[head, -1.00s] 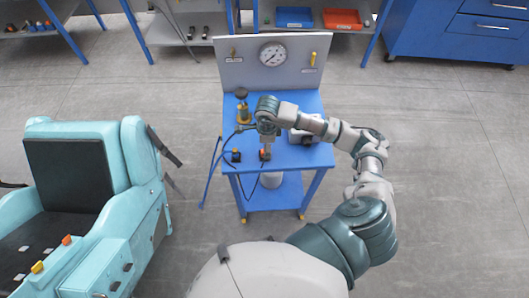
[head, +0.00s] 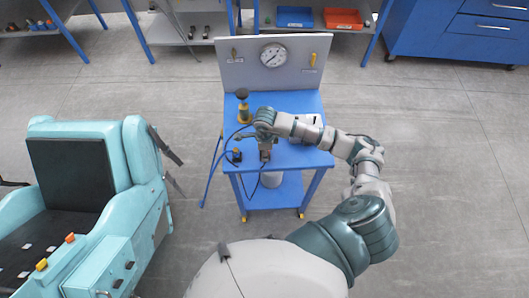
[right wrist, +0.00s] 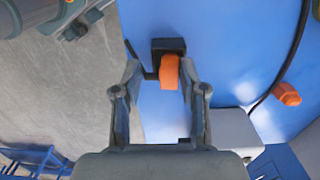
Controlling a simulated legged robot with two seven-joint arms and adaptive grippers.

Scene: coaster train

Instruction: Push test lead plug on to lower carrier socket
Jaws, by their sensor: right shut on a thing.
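My right gripper (head: 265,153) is over the front part of the blue bench top. In the right wrist view, its two fingers (right wrist: 168,85) are shut on an orange plug (right wrist: 170,70). The plug is at a small black block (right wrist: 168,45) against the blue surface; I cannot tell whether it is seated in it. A second orange piece (right wrist: 286,94) lies beside a dark cable to the right. I cannot tell which part is the lower carrier socket. My left gripper is not in view.
The blue bench (head: 309,157) has a gauge panel (head: 225,72) at its back and a brass-coloured pump-like device (head: 243,107) at its left. A teal seat carriage (head: 135,150) stands at the left, with floor between.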

